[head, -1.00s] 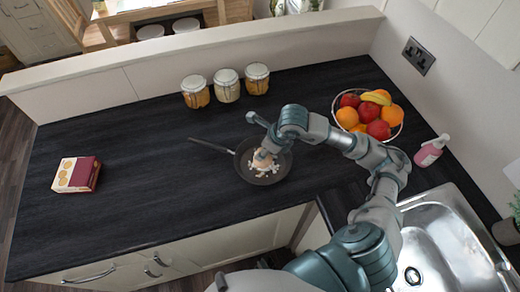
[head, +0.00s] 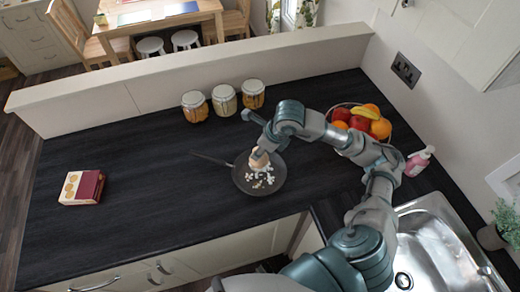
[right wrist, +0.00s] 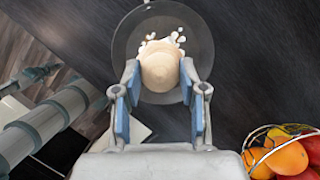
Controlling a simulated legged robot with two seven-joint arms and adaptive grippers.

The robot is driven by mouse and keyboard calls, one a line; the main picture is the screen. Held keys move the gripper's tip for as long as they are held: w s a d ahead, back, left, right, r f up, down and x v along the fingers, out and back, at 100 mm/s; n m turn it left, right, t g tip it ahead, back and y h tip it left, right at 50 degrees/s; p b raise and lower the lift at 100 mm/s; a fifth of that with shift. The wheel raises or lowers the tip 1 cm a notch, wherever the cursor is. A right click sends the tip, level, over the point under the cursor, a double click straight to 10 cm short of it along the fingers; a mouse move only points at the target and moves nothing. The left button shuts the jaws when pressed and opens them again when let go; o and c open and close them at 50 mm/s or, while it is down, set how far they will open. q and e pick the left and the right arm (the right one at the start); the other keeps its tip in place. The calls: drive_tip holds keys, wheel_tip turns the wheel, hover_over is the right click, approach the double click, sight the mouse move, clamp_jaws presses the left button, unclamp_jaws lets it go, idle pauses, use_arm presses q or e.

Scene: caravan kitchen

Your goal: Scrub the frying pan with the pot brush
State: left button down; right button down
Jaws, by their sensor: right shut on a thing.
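The dark frying pan (head: 244,184) lies on the black worktop, its handle pointing left. White bits of residue (head: 264,181) are scattered on its bottom. The pot brush (head: 259,160) is a pale wooden knob held over the far part of the pan. My right gripper (right wrist: 160,72) is shut on it, with a blue-padded finger on each side. In the right wrist view the brush (right wrist: 160,62) covers part of the pan (right wrist: 125,42), and white bits show around its far edge. The bristles are hidden, so contact cannot be told. My left gripper is not in view.
Several lidded jars (head: 224,100) stand behind the pan near the low wall. A wire fruit bowl (head: 386,136) and a pink soap bottle (head: 418,160) are to the right, by the sink (head: 435,240). A box (head: 82,187) lies at left; the worktop between is clear.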

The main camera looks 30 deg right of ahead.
sight(261, 160)
drive_tip(key=shift+a, duration=0.35)
drive_tip(key=n+p, duration=0.1)
drive_tip(key=p, duration=0.1)
drive_tip(key=d+n+g+y+p, duration=0.1)
drive_tip(key=n+p, duration=0.1)
drive_tip(key=shift+w+f, duration=0.1)
drive_tip(key=shift+w, duration=0.1)
drive_tip(key=shift+d+f+n, duration=0.1)
drive_tip(key=shift+f+n, duration=0.1)
drive_tip(key=shift+n, duration=0.2)
drive_tip(key=shift+d+f, duration=0.1)
drive_tip(key=shift+f, duration=0.1)
drive_tip(key=shift+a+f+b, duration=0.2)
drive_tip(key=shift+f+b, duration=0.45)
drive_tip(key=shift+f, duration=0.7)
drive_tip(key=shift+d+f+b, duration=0.1)
drive_tip(key=shift+f+b, duration=0.9)
drive_tip(key=shift+f, duration=0.85)
